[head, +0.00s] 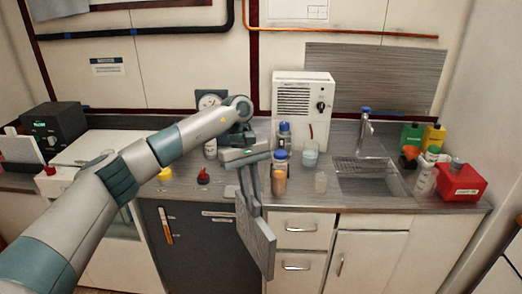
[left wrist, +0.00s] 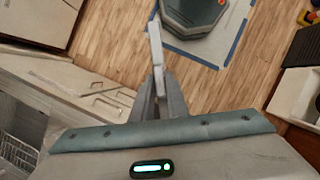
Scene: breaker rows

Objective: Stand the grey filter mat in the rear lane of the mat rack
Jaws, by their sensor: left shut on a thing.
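The grey filter mat (head: 257,238) is a thin flat panel, hanging tilted in front of the counter's front edge, before the cabinet doors. My left gripper (head: 248,204) points down and is shut on its upper part. In the left wrist view the mat (left wrist: 155,48) shows nearly edge-on, as a narrow pale strip beyond the fingers (left wrist: 158,90). I cannot make out the mat rack or its rear lane in either view. My right gripper is not in view.
Bottles, including a blue-capped one (head: 280,180), and a beaker (head: 310,158) stand behind the gripper on the counter. A sink (head: 370,184) and a red box (head: 460,184) are at right. The wrist view shows open wooden floor (left wrist: 115,40) below.

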